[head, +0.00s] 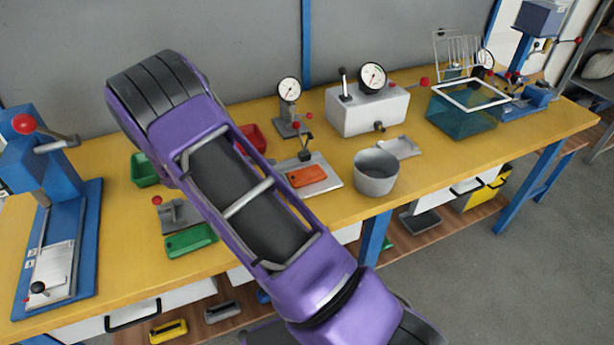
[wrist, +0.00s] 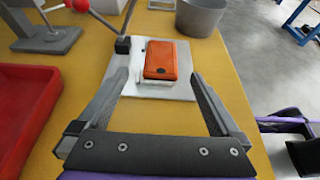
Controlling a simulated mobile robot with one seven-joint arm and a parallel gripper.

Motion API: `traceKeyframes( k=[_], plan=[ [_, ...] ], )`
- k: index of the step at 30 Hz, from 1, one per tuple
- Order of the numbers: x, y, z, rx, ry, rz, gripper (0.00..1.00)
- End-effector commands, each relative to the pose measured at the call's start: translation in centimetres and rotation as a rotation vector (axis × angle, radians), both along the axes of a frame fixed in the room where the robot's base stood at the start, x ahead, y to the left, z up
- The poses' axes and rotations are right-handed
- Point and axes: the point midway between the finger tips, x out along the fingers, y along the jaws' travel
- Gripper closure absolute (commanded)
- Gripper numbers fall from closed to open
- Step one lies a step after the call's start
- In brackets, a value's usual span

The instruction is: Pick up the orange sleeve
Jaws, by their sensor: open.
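The orange sleeve (head: 307,176) is a small flat rounded block with a dark round spot at its near end. It lies on a pale plate (head: 325,187) of a small bench fixture, and it also shows in the wrist view (wrist: 160,60). My gripper (wrist: 160,73) is open in the wrist view. Its two dark fingers point toward the sleeve, one to each side of it in the picture, with nothing held between them. The gap in height between fingers and sleeve is hard to judge. My gripper cannot be made out in the head view.
A red-knobbed lever and dark post (wrist: 122,45) stand close to the plate's left. A red bin (wrist: 25,110) is at left. A grey bucket (head: 376,172) stands right of the plate. A green sleeve (head: 190,240) lies left on the yellow bench (head: 480,160).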

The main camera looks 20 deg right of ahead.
Motion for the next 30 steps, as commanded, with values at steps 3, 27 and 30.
traceKeyframes(
  k=[3, 27, 30],
  plan=[
    [-0.1, -1.4, -0.6, 0.0, 0.002, -0.001, 0.0],
    [-0.3, -6.7, -3.0, 0.001, -0.001, 0.001, 0.0],
    [-0.3, -6.7, -3.0, 0.001, -0.001, 0.001, 0.18]
  ],
)
